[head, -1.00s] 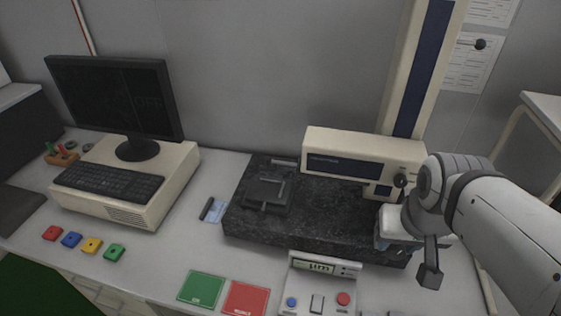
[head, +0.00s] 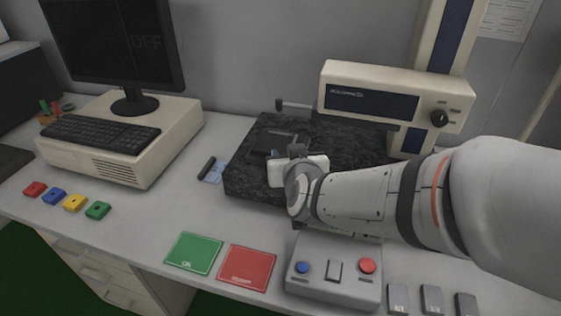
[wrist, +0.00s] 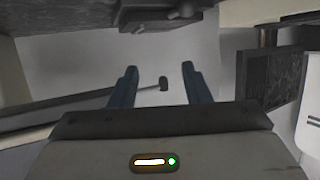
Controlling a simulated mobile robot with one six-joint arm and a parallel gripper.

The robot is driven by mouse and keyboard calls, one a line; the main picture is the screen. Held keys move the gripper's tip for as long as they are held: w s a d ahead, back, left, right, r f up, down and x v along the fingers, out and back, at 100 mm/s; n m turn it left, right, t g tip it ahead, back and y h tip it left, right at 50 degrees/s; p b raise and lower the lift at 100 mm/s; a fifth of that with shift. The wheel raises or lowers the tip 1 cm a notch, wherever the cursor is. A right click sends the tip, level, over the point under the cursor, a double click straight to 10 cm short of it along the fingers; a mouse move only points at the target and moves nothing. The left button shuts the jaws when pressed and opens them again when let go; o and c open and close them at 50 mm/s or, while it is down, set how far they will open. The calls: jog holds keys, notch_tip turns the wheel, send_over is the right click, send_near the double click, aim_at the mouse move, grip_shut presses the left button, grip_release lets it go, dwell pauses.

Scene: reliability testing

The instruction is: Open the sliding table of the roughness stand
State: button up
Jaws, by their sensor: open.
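The roughness stand has a dark granite base (head: 245,180) on the desk, with a cream measuring unit (head: 392,95) above it on a column. The sliding table, a small dark square plate (head: 268,139), lies on the left part of the granite. My gripper is in front of it and hides its near right part. In the wrist view my gripper (wrist: 159,72) is open, its two blue fingers apart. A small dark knob-like end (wrist: 163,84) shows between the fingers against a pale surface; I cannot tell whether it belongs to the sliding table. Nothing is visibly held.
A grey control box (head: 332,284) with blue and red buttons stands in front of the stand, below my arm. Green (head: 193,253) and red (head: 247,267) pads lie to its left. A computer (head: 122,150) stands at the left. The desk between computer and stand is mostly clear.

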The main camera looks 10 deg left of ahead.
jog(key=s+a+f+t+h+b, duration=0.3)
jog(key=a+f+t+b, duration=0.2)
jog(key=f+b, duration=0.25)
jog(key=w, duration=0.5)
jog(key=w+a, duration=0.1)
jog(key=w, duration=0.1)
jog(key=shift+w+f+b, duration=0.3)
jog(key=shift+w+b, duration=0.1)
jog(key=shift+c, duration=0.2)
grip_shut()
